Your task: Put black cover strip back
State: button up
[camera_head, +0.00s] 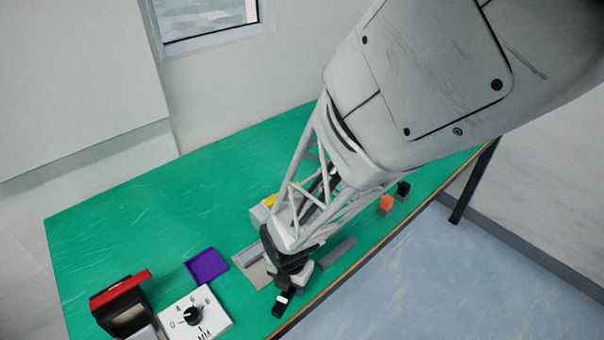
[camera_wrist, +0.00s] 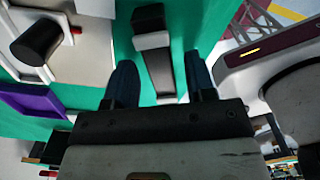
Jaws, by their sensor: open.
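A dark, narrow strip-like piece (camera_wrist: 160,70), which looks like the black cover strip, lies on the green table in the wrist view. It has a pale grey section and a wider black end (camera_wrist: 149,18). In the head view, a black piece with a white patch (camera_head: 279,309) shows just below my gripper near the table's front edge. My gripper (camera_wrist: 160,78) is open, its two dark fingers on either side of the strip in the wrist view. Nothing is visibly held. Whether the fingers touch the strip cannot be told. In the head view my gripper (camera_head: 292,278) partly hides this area.
A purple tray (camera_head: 206,265), a white panel with a black knob (camera_head: 193,316) and a black box with a red lid (camera_head: 120,290) stand left. A grey bar (camera_head: 337,252), orange cube (camera_head: 386,203) and black cube (camera_head: 403,189) lie right. The back-left green table (camera_head: 130,220) is clear.

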notch_tip(320, 180, up, 12)
dwell(0.7)
dwell(0.5)
jog(key=s+d+r+m+t, duration=0.1)
jog(key=s+d+r+m, duration=0.2)
jog(key=d+r+m, duration=0.6)
jog(key=s+d+r+m+t, duration=0.1)
jog(key=s+d+r+m, duration=0.2)
jog(key=d+r+m, duration=0.6)
jog(key=shift+s+d+r+m+t, duration=0.3)
jog(key=shift+d+m, duration=2.75)
jog(key=shift+m, duration=3.85)
jog(key=shift+s+f, duration=0.1)
jog(key=shift+f, duration=0.05)
